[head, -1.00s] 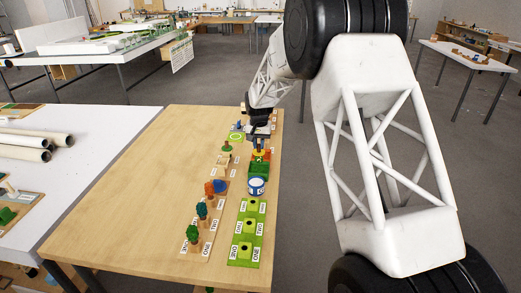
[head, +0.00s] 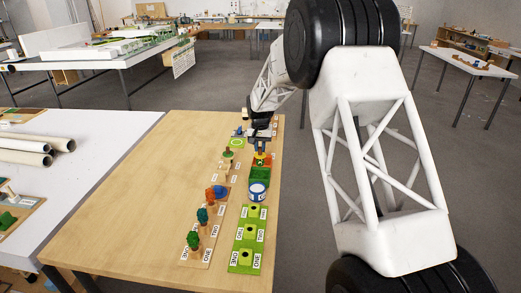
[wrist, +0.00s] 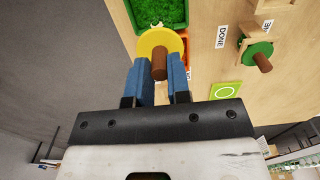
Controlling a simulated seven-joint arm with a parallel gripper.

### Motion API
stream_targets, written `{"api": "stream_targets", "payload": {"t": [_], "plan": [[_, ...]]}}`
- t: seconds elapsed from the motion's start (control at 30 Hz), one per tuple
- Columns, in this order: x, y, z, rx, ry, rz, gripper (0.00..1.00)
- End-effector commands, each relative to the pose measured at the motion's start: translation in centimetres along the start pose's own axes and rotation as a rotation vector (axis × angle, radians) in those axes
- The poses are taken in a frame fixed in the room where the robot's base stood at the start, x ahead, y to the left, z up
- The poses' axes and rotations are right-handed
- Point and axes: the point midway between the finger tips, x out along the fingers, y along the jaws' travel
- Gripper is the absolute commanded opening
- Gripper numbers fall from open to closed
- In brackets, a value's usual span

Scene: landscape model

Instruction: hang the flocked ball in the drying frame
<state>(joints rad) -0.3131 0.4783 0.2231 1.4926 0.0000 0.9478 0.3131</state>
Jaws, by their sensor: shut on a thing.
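My gripper (wrist: 160,82) is shut on a brown peg (wrist: 158,64) that stands out of a round yellow piece (wrist: 150,44). No flock shows on its visible side; its underside is hidden. In the head view the yellow piece (head: 260,156) is small below my gripper (head: 260,148). It overlaps the near edge of the green flock tray (wrist: 172,27) in the wrist view; whether it touches is unclear. A wooden frame (wrist: 253,29) by a "DONE" label holds a green piece (wrist: 258,53) with its peg towards the camera. This looks like the drying frame.
A white-and-blue tub (head: 257,192) stands in front of the flock tray. A green strip with sockets (head: 245,246) and a row of model trees (head: 203,217) lie nearer. A green mat with a ring (wrist: 224,91) lies beside my gripper. The table's left part is clear.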

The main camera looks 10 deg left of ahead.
Motion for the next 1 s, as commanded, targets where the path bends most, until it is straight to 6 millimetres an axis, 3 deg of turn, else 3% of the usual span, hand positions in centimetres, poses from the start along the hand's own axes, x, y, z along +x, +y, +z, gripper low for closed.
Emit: {"api": "stream_targets", "payload": {"t": [0.6, 1.0], "plan": [[-0.3, -0.3, -9.6, 0.001, 0.001, 0.000, 0.02], [-0.1, -0.1, -14.6, 0.000, 0.001, 0.000, 0.02]]}}
